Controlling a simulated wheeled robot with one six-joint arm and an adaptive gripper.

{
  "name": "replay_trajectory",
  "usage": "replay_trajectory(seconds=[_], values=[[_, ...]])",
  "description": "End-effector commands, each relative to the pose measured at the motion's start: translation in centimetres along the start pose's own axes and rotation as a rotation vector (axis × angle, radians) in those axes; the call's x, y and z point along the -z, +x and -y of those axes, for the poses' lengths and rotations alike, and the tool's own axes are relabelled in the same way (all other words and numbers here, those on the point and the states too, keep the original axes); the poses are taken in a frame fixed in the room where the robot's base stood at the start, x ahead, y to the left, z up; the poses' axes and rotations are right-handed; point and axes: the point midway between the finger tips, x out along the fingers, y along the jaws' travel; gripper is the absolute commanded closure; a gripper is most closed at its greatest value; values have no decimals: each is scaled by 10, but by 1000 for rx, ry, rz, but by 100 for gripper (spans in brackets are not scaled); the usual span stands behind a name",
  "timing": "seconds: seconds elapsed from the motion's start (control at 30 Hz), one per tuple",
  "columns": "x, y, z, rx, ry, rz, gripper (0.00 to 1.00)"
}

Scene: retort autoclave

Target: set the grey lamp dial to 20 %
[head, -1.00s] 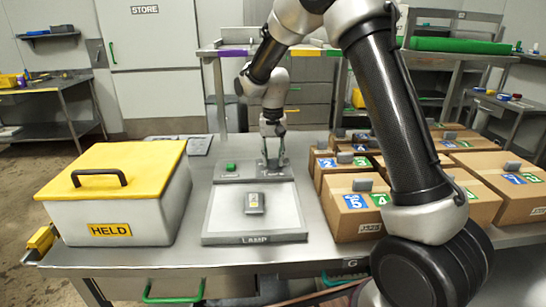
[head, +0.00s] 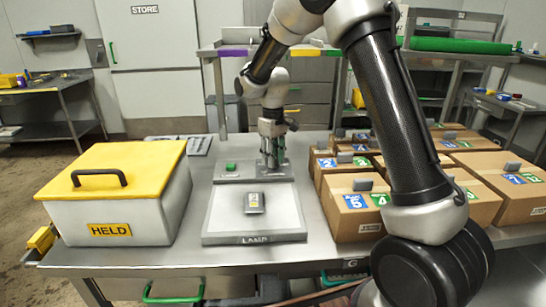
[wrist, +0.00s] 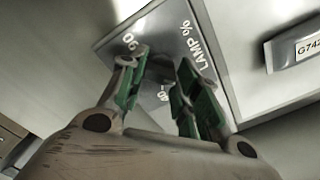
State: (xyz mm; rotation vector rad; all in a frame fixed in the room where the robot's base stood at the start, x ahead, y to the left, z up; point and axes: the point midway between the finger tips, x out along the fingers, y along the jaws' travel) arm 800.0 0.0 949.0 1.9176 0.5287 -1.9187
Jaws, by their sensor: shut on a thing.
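The lamp unit (head: 222,222) lies on the steel table, a pale plate marked LAMP at its front edge, with a raised grey strip at the back. My gripper (head: 271,163) points down at the right part of that strip, its fingers closed on the grey lamp dial. The dial is hidden by the fingers, and its setting cannot be read.
A small grey labelled pouch (head: 254,203) lies on the lamp plate. A green button (head: 231,167) sits left of my gripper. A white bin with a yellow lid (head: 118,160), marked HELD, stands left. Several cardboard boxes (head: 352,206) crowd the right side.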

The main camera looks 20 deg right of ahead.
Motion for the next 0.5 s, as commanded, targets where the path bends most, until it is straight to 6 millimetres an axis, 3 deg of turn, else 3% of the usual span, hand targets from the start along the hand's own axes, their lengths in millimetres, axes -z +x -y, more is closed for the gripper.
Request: replay_trajectory(seconds=[0.5], values=[[0,-1,0,-1,-68,-1,92]])
